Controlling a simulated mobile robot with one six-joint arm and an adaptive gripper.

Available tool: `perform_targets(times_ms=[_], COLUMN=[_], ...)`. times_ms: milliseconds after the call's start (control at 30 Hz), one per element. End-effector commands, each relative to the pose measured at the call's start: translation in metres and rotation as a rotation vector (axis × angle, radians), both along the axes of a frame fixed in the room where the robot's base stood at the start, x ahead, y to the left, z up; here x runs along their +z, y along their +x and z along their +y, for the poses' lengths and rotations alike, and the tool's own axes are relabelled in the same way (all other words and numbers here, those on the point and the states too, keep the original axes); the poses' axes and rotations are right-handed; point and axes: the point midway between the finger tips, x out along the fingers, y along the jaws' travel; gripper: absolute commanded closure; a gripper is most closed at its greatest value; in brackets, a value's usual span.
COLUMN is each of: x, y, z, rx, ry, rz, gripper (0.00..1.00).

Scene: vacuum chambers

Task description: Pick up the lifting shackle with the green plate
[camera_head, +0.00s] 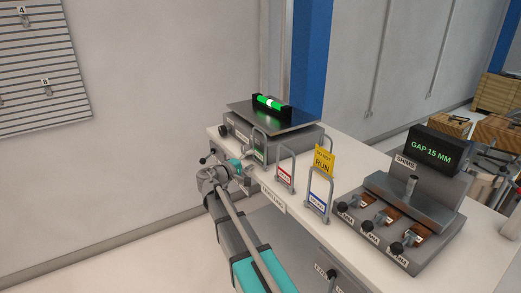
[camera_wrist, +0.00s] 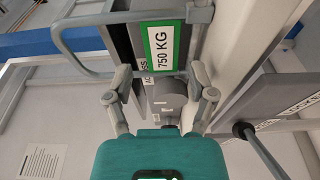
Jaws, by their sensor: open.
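The lifting shackle with the green plate (camera_head: 259,151) stands on the white bench, at the far left of a row of three shackles. In the wrist view, its green-bordered plate (camera_wrist: 160,47) reads "750 KG", and its grey bent bar runs across the top. My gripper (camera_head: 244,168) is at the bench's left edge, close beside this shackle. In the wrist view, my gripper (camera_wrist: 160,78) is open, with the plate just beyond and between its two fingertips. Nothing is held. I cannot tell whether a finger touches the shackle.
A red-plate shackle (camera_head: 285,176) and a blue-plate shackle (camera_head: 317,199) stand to the right. A levelling plate (camera_head: 272,117) bears a green-lit level (camera_head: 270,103). A shim stand (camera_head: 405,205) fills the right side.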

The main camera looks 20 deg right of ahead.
Motion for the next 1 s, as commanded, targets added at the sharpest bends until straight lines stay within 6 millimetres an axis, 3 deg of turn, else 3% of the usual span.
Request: perform_targets(times_ms=[167,600,1000], x=[-0.001,-0.002,-0.002], y=[0.003,0.023,0.023], z=[-0.004,-0.043,-0.046], rx=[0.000,-0.002,-0.001], ry=[0.000,0.000,0.000], rz=[0.000,0.001,0.001], gripper=[0.29,0.29,0.29])
